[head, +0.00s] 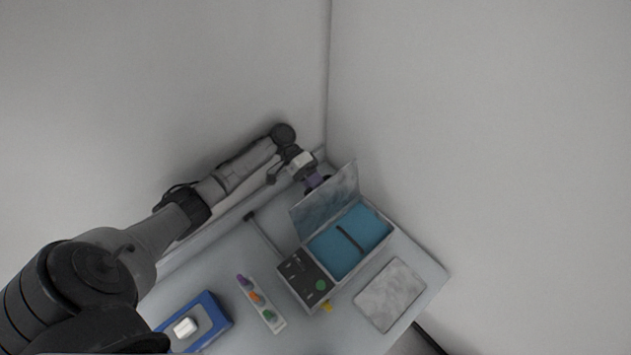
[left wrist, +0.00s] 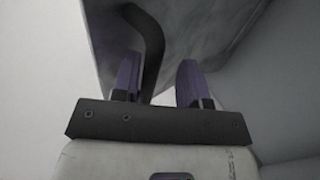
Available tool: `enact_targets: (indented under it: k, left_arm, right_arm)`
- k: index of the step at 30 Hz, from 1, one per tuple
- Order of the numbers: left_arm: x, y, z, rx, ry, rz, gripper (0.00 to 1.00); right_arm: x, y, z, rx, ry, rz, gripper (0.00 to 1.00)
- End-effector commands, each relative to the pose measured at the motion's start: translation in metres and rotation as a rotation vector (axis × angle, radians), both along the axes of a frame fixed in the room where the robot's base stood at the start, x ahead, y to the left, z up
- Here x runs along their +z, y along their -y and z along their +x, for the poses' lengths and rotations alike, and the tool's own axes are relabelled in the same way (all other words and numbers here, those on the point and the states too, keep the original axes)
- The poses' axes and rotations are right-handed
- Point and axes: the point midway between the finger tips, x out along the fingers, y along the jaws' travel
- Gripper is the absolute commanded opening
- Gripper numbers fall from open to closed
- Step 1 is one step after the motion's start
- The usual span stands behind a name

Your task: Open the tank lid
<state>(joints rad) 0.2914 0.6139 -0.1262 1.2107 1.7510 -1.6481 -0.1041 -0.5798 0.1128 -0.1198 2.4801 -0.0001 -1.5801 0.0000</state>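The tank (head: 366,262) stands on the table in the head view, with blue inside and a dark bar across it. Its grey marbled lid (head: 328,199) stands raised along the tank's back left edge, so the tank is open on top. My left gripper (head: 318,184) is behind the lid, its fingertips partly hidden by it. In the left wrist view the two purple fingers (left wrist: 160,62) are apart. A dark curved handle (left wrist: 150,45) on the lid (left wrist: 190,25) reaches down between them, close to the left finger. My right gripper is not in view.
A dark control panel (head: 304,277) with a green button adjoins the tank. A marbled plate (head: 390,294) lies to its right. A strip with coloured knobs (head: 262,304) and a blue tray (head: 217,326) with a white block are at left. Walls stand close behind.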

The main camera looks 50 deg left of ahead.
Motion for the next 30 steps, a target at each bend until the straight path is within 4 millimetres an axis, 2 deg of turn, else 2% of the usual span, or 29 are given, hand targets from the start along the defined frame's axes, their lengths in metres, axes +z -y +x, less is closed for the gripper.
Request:
enact_targets:
  k: [10,16,24,30]
  left_arm:
    - [0.012,-0.002,0.002,0.0,0.008,0.0,0.4]
    - [0.044,-0.001,0.001,-0.003,0.009,0.002,0.4]
    - [0.075,0.055,0.007,-0.004,0.009,-0.001,0.4]
    - [0.094,0.086,0.01,-0.003,0.007,0.0,0.4]
  right_arm:
    - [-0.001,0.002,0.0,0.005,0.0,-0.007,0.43]
    - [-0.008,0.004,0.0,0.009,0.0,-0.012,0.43]
    - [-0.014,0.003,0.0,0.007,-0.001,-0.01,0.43]
    - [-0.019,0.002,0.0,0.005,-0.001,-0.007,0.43]
